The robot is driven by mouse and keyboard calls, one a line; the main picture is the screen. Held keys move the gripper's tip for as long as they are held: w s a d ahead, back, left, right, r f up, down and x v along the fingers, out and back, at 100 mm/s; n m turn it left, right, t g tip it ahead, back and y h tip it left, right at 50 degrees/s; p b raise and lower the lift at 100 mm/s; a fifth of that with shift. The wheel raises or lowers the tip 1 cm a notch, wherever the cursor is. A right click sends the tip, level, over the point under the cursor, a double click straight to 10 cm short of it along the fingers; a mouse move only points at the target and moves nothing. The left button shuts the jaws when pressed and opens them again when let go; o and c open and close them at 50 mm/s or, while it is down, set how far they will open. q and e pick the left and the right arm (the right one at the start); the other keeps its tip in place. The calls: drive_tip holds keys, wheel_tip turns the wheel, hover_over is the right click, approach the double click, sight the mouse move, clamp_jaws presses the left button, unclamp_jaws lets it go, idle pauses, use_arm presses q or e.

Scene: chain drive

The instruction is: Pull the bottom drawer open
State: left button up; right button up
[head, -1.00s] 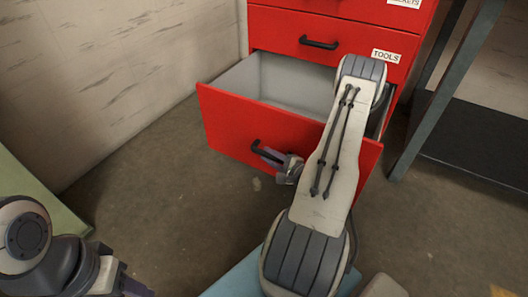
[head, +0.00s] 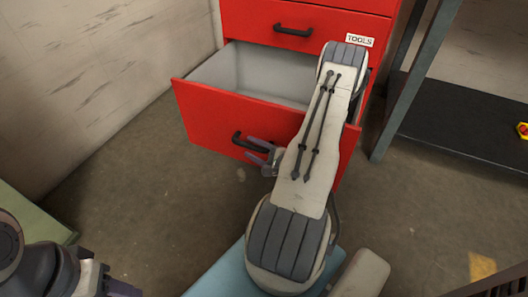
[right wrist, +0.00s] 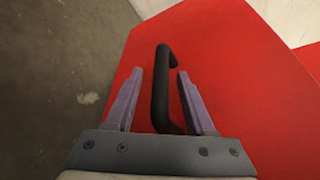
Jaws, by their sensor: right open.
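The red bottom drawer (head: 215,120) stands pulled well out of the red cabinet, and its grey inside shows from above. A black bar handle (head: 237,138) is on its front and also shows in the right wrist view (right wrist: 160,90). My right gripper (head: 258,150) is at the handle, jaws apart. In the right wrist view its purple fingers (right wrist: 159,74) stand one on each side of the handle, with gaps between. My right arm hides the drawer's right part. My left gripper (head: 118,289) is only partly in view at the lower left edge, away from the drawer.
A closed drawer labelled TOOLS (head: 265,20) is above. A dark metal frame with a black shelf (head: 465,125) stands on the right. A wall (head: 90,80) is on the left, with a green surface (head: 30,220) below it. Bare floor (head: 150,190) lies before the drawer.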

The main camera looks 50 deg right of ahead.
drive_tip(key=p+v, duration=0.3)
drive_tip(key=v, duration=0.5)
drive_tip(key=shift+s, duration=0.35)
drive_tip(key=shift+a+r, duration=0.1)
drive_tip(key=shift+r, duration=0.05)
